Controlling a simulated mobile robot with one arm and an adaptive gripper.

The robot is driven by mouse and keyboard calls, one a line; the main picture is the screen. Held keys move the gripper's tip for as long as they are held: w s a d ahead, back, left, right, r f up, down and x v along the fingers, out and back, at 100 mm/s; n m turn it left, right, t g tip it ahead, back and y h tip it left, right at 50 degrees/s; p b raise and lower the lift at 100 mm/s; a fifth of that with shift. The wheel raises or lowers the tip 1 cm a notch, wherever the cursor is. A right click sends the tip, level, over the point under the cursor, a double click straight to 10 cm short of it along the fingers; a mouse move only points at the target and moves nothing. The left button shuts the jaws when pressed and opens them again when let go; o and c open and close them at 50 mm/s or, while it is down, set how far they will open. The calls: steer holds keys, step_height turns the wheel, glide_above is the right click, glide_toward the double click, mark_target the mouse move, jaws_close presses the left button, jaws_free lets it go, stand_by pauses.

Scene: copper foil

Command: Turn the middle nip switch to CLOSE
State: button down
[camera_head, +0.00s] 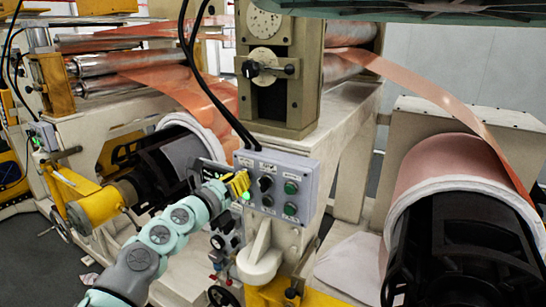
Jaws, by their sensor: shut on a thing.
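A grey control panel (278,164) with labels, switches and buttons stands at the centre. My gripper (240,184), with yellow fingers, is at the panel's left column, shut on the upper-left switch there. The fingers hide that switch, so its direction cannot be seen. A black switch (265,184) sits uncovered in the middle of the upper row. The labels are too small to read, so I cannot tell which switch is the middle nip switch or where CLOSE is.
Green buttons (291,187) are on the panel's right side. A lower black switch (267,201) sits below the middle one. A copper roll (440,168) is at right. A yellow roll support (95,207) is left of my arm. Black cables hang above the panel.

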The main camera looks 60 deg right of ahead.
steer(key=shift+f+n, duration=0.1)
steer(key=shift+n, duration=0.6)
steer(key=shift+p, duration=0.3)
steer(key=c, duration=1.1)
jaws_free()
steer(key=a, duration=0.8)
steer(key=s+a, duration=0.1)
steer(key=a, duration=0.3)
